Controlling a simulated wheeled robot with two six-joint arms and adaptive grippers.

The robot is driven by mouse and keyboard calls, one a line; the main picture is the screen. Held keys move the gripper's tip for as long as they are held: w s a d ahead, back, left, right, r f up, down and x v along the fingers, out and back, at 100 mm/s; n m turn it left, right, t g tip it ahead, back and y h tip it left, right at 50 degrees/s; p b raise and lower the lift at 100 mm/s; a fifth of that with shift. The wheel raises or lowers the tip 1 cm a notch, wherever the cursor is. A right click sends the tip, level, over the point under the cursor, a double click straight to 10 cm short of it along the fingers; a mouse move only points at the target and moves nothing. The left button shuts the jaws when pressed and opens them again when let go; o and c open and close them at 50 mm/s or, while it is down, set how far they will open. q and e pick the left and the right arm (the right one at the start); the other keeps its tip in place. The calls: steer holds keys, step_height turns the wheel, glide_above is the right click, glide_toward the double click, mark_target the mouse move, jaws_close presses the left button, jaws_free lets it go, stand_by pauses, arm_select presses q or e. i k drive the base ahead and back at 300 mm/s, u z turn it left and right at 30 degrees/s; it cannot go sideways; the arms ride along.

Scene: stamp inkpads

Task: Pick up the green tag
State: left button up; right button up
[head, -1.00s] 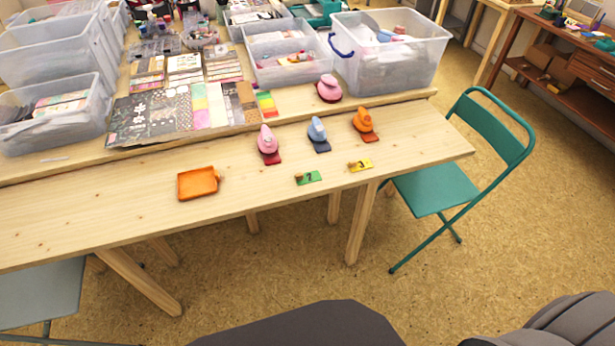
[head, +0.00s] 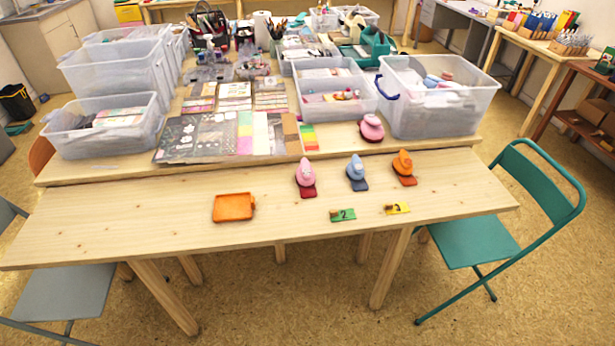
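The green tag (head: 345,215) lies flat near the front edge of the wooden table, marked with a 2 and with a small wooden knob at its left end. A yellow tag (head: 400,208) marked 3 lies just to its right, also with a knob. Neither of my grippers shows in the head view.
An orange tray (head: 233,207) sits to the left on the front table (head: 120,215). Pink (head: 306,178), blue (head: 357,173) and orange (head: 403,167) punches stand behind the tags. Clear bins and paper fill the table behind. A green chair (head: 470,240) stands at the right end.

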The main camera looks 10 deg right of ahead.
mark_target(336, 215)
steer(key=z, duration=1.2)
steer(key=i, duration=1.05)
steer(key=u, duration=1.7)
